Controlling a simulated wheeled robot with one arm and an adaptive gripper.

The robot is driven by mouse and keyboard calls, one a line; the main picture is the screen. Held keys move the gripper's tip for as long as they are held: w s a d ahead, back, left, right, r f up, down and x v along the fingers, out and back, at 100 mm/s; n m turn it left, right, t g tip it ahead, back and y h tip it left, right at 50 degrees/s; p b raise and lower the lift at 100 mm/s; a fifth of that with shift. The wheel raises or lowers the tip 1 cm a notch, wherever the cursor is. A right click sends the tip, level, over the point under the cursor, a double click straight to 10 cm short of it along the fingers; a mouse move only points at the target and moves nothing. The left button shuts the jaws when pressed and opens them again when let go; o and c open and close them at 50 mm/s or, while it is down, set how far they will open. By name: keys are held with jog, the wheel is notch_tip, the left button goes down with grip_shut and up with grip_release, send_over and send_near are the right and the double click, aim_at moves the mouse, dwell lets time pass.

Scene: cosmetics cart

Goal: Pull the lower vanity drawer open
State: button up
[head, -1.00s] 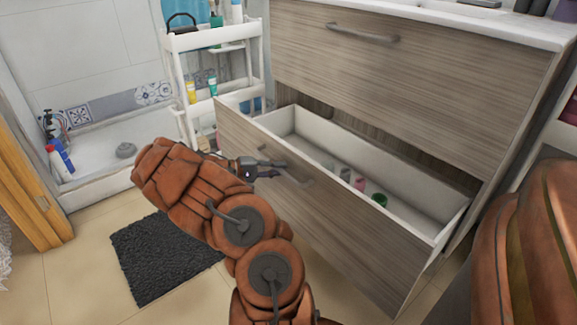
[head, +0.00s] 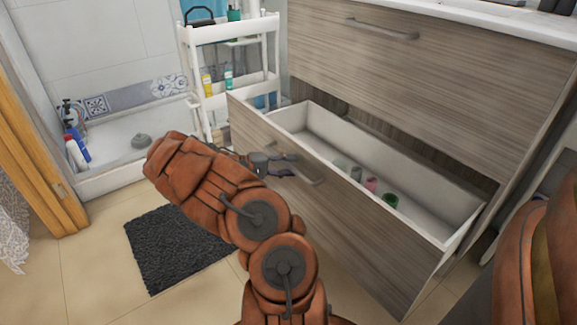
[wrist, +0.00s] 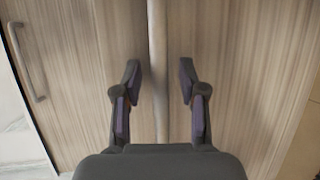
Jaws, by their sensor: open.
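The lower vanity drawer (head: 370,218) stands well open in the head view, its wood-grain front out from the cabinet and its white inside showing. Its bar handle (head: 312,178) is on the front, partly behind my fingers.
Several small containers, including a green one (head: 390,201), are inside the drawer. A white shelf cart (head: 228,33) stands behind its left side. A dark mat (head: 175,250) lies on the floor at left. The floor between the mat and the drawer is partly covered by my arm.

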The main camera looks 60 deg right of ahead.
jog(key=v, duration=1.2)
jog(key=shift+r, duration=0.1)
dwell(0.4)
jog(key=s+a+r+t+y+p, duration=0.1)
jog(key=s+a+r+p, duration=0.25)
jog(key=r+p, duration=0.55)
jog(key=s+a+r+t+y+p, duration=0.15)
jog(key=a+r+p, duration=0.35)
jog(key=r, duration=0.7)
jog(key=s+a+r+t+y+p, duration=0.1)
jog(key=s+a+r+y+p, duration=0.1)
jog(key=s+a+r+p, duration=0.65)
jog(key=s+a+r+n+t+y+p, duration=0.3)
jog(key=a+r+n+p, duration=0.1)
jog(key=a+r+p, duration=0.6)
jog(key=s+a+r+n+t+y+p, duration=0.3)
jog(key=s+a+r+n+p, duration=0.1)
jog(key=a+r+p, duration=0.7)
jog(key=a+p, duration=0.2)
jog(key=a, duration=0.2)
jog(key=shift+r+n, duration=0.3)
jog(key=shift+n, duration=0.1)
jog(key=shift+s+d+t, duration=0.1)
jog(key=shift+d+t, duration=0.15)
